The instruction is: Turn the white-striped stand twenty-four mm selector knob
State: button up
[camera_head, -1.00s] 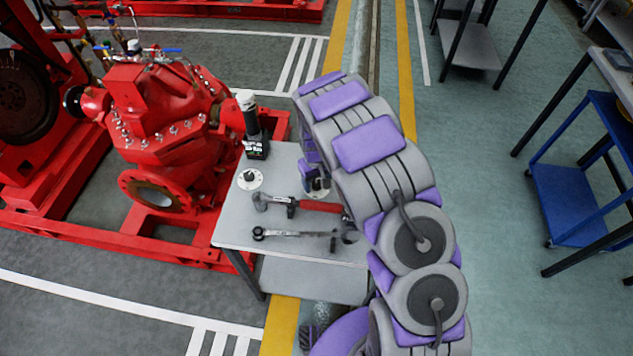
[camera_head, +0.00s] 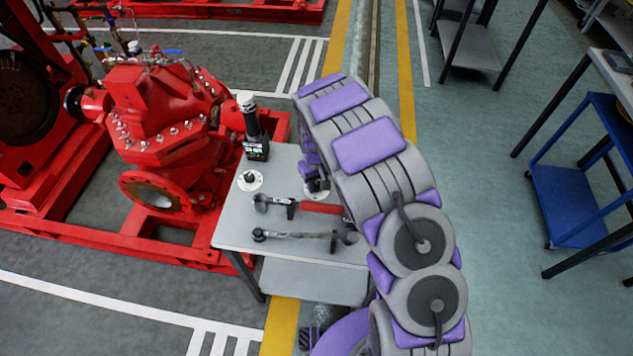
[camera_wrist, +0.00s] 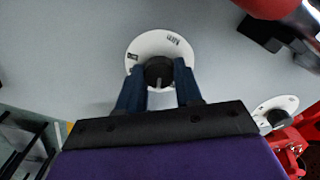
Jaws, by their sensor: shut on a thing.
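A black selector knob (camera_wrist: 158,70) with a pale stripe sits on a round white dial plate (camera_wrist: 134,56) in the wrist view. The stripe points toward my gripper. Small dark markings lie on the plate but are too small to read surely. My gripper (camera_wrist: 158,75) is shut on this knob, with one dark blue finger on each side. In the head view, this plate (camera_head: 322,195) is partly hidden by my gripper (camera_head: 316,184) and arm. A second white plate with a black knob (camera_head: 249,176) stands to its left on the grey table (camera_head: 230,225).
A hammer-like tool with a red handle (camera_head: 320,207) and a wrench (camera_head: 295,235) lie on the table close to my gripper. A dark upright device (camera_head: 250,120) stands at the back left. A red pump (camera_head: 160,125) is beyond the table's left edge.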

aim_at(316, 184)
jog(key=shift+m+p, duration=0.3)
jog(key=m+p, duration=0.2)
jog(key=shift+r+m, duration=0.1)
jog(key=shift+m, duration=0.2)
jog(key=shift+m+p, duration=0.9)
jog(key=shift+m, duration=0.9)
jog(key=o, duration=1)
jog(key=shift+a, duration=0.1)
jog(key=shift+o, duration=0.2)
notch_tip(316, 184, up, 17)
jog(key=p, duration=0.2)
jog(key=shift+p, duration=0.4)
